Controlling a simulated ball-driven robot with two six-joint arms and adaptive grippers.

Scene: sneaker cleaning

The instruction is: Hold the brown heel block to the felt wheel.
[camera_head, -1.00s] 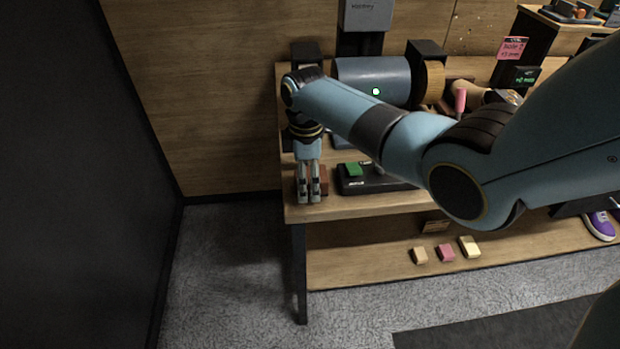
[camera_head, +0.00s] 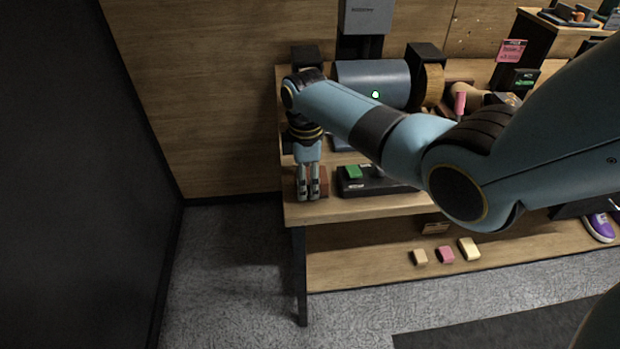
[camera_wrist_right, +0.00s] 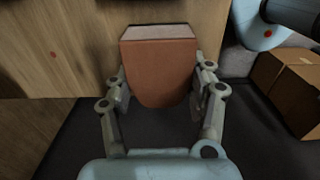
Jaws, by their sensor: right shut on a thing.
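My right gripper (camera_head: 308,192) hangs fingers-down at the left front of the bench. It is shut on the brown heel block (camera_wrist_right: 160,72), which sits upright between the two fingers in the right wrist view, its pale top facing up. In the head view only a reddish-brown side of the block shows beside the fingers. A blue-grey motor drum (camera_head: 370,84) stands behind, with a tan wheel (camera_head: 432,85) at its right end; I cannot tell if this is the felt. The block is apart from the tan wheel. My left gripper is not in view.
A black tray (camera_head: 375,188) with a green block (camera_head: 353,172) sits right of the gripper on the bench (camera_head: 345,207). Several small blocks lie on the lower shelf (camera_head: 350,270). A cardboard box (camera_wrist_right: 290,88) shows in the wrist view. Open floor lies left of the bench.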

